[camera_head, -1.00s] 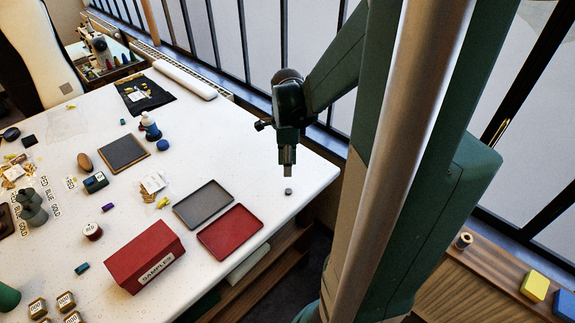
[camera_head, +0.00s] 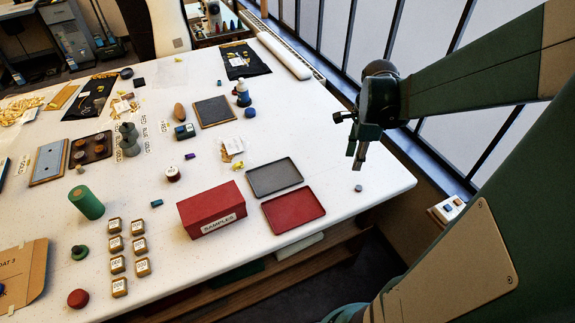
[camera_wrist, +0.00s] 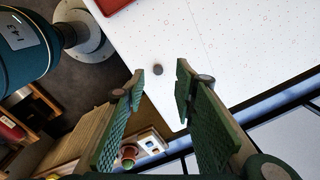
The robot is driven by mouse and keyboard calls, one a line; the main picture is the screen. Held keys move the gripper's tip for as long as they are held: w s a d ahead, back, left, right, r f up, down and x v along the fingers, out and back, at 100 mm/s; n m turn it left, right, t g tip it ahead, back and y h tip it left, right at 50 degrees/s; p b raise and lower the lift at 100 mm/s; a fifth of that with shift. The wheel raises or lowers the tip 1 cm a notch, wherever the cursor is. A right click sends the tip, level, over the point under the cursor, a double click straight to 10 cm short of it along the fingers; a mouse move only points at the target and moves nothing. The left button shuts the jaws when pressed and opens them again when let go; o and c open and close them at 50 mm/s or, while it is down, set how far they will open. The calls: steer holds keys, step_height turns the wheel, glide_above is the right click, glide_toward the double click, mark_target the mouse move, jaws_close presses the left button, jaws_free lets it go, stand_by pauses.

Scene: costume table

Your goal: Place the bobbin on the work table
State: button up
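A small dark grey round piece (camera_head: 358,188), which may be the bobbin, lies on the white work table (camera_head: 330,165) near its right corner. It is too small to identify surely. It also shows in the wrist view (camera_wrist: 157,69), alone on the speckled white top. My gripper (camera_head: 359,163) hangs above the table corner, apart from the piece. In the wrist view my gripper (camera_wrist: 152,88) has its two green ribbed fingers wide apart, with nothing held between them. The piece lies beyond the fingertips.
A grey tray (camera_head: 274,177) and a red tray (camera_head: 293,210) lie left of the piece. A red SAMPLES box (camera_head: 211,209) stands further left. A sill with a small white box (camera_head: 447,209) lies beyond the table's right edge. The table around the piece is clear.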

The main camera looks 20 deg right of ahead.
steer(key=s+a+r+n+t, duration=0.2)
steer(key=a+r+n, duration=0.4)
steer(key=a+n, duration=0.6)
steer(key=s+a+r+n+t, duration=0.2)
steer(key=a+r+n+t, duration=0.2)
steer(key=a+n, duration=0.7)
steer(key=a+r, duration=0.2)
steer(key=a, duration=0.1)
steer(key=shift+s+a+n+t, duration=0.2)
steer(key=shift+a+n+t, duration=0.1)
steer(key=shift+n, duration=0.1)
step_height(320, 180, down, 22)
steer(key=b, duration=2.2)
